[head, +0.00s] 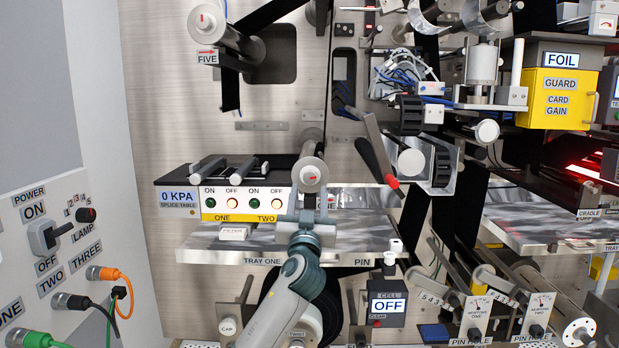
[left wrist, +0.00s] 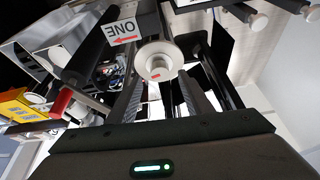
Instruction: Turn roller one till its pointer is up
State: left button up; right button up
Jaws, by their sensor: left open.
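Roller one (head: 309,173) is a pale cylinder standing out from the back panel, above the left gripper in the head view. Its round end face bears a small red pointer mark; its exact direction is too small to tell. The roller's end (left wrist: 158,60) shows in the left wrist view, beside an upside-down label ONE (left wrist: 122,31) with a red arrow. My left gripper (head: 307,207) is open just in front of and below the roller. In the wrist view the roller's end appears between the two fingers, with no contact clearly visible. My right gripper is out of view.
The splice table (head: 176,211) with ONE and TWO buttons stands left of the roller. Tray one (head: 345,248) lies below. A red-tipped lever (head: 379,165) angles down at the right. Roller five (head: 207,20) is upper left, and the yellow FOIL box (head: 549,112) upper right.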

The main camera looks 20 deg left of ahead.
aim_at(310, 180)
pick_arm(q)
jog(key=shift+p+x, duration=0.65)
jog(key=shift+x, duration=1.8)
jog(key=shift+d, duration=0.1)
jog(key=c, duration=1.1)
